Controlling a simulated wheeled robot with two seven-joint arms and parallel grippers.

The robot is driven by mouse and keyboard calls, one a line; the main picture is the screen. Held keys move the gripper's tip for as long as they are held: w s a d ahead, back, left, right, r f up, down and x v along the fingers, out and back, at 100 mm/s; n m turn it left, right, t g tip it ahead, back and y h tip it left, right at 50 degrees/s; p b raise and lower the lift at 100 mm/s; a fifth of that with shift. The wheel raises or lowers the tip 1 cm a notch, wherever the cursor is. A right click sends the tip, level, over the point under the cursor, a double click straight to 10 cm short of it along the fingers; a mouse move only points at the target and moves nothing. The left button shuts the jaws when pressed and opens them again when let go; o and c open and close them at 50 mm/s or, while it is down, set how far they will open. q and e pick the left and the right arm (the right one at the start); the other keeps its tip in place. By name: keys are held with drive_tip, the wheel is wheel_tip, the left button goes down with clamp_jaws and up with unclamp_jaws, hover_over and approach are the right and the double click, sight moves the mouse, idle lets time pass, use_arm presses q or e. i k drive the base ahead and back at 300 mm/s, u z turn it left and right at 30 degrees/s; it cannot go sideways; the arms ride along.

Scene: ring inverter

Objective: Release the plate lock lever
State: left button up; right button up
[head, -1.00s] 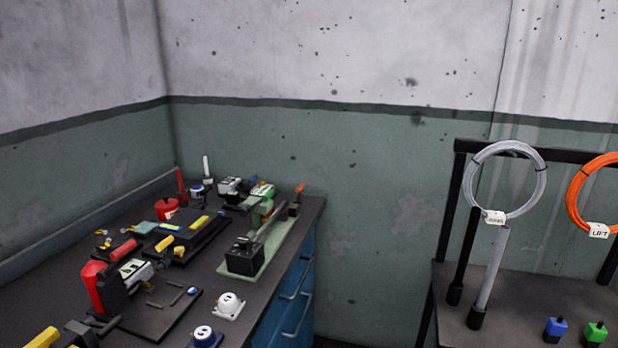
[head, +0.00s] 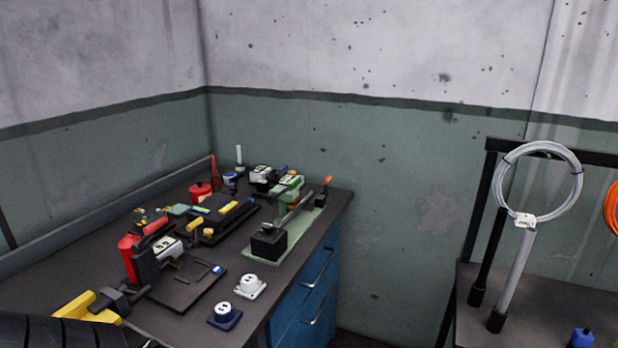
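No gripper of mine is clearly visible. I cannot tell for sure which part is the plate lock lever. Details are too small to read.
The dark bench (head: 70,268) has blue drawers (head: 305,300). A white socket (head: 250,286) and a blue one (head: 224,315) sit near its edge. A yellow-handled tool (head: 75,305) lies at lower left. A stand at right holds a grey cable ring (head: 507,165). Floor shows between them.

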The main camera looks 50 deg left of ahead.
sight(234, 179)
drive_tip(key=z, duration=0.1)
drive_tip(key=i, duration=1.4)
drive_tip(key=u, duration=3.8)
